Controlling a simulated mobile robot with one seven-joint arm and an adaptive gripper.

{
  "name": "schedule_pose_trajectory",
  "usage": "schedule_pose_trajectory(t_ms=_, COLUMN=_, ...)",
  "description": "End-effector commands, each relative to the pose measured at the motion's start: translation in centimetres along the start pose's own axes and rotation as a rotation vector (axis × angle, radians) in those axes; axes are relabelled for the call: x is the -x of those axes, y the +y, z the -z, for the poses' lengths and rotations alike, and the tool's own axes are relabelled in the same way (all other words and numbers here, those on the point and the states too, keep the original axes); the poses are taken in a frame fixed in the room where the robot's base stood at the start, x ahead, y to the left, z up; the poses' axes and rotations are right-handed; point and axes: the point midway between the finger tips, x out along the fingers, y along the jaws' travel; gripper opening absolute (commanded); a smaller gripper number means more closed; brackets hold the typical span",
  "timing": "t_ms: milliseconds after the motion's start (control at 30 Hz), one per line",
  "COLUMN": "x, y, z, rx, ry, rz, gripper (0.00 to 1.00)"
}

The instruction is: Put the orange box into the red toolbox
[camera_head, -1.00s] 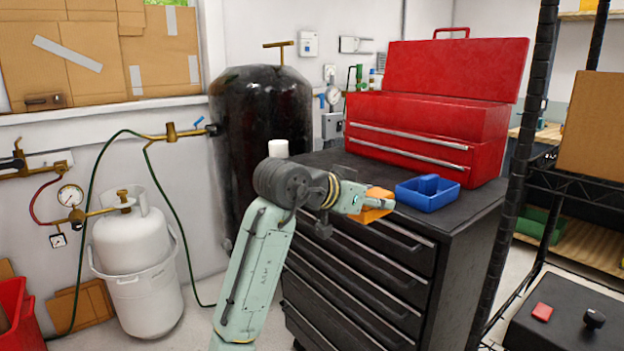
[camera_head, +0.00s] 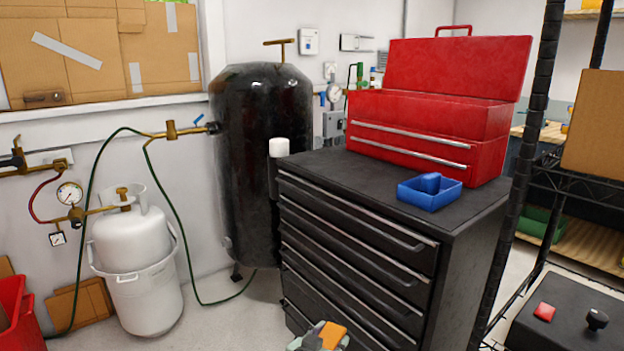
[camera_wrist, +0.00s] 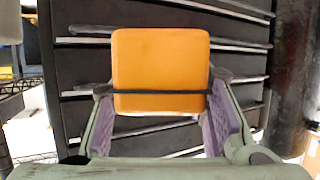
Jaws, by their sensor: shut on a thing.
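The orange box (camera_wrist: 160,62) is held between the two purple-padded fingers of my gripper (camera_wrist: 160,100) in the wrist view. In the head view only the orange box (camera_head: 332,335) and a small part of my gripper show at the bottom edge, low in front of the drawer cabinet. The red toolbox (camera_head: 430,130) stands on top of the black cabinet with its lid raised. Its inside is hidden from this angle. My gripper is well below and to the left of the toolbox.
The black drawer cabinet (camera_head: 340,230) has a blue open bin (camera_head: 430,196) on its top, in front of the toolbox. A black tank (camera_head: 262,150) stands left of the cabinet. A black shelf rack (camera_head: 520,150) is at the right. The cabinet top's left part is clear.

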Motion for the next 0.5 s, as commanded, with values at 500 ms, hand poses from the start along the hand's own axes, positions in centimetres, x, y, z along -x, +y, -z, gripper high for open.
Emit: schedule_pose_trajectory(t_ms=500, x=-1.7, y=-2.0, z=-16.2, rx=0.072, ry=-0.001, rz=0.173, gripper=0.11)
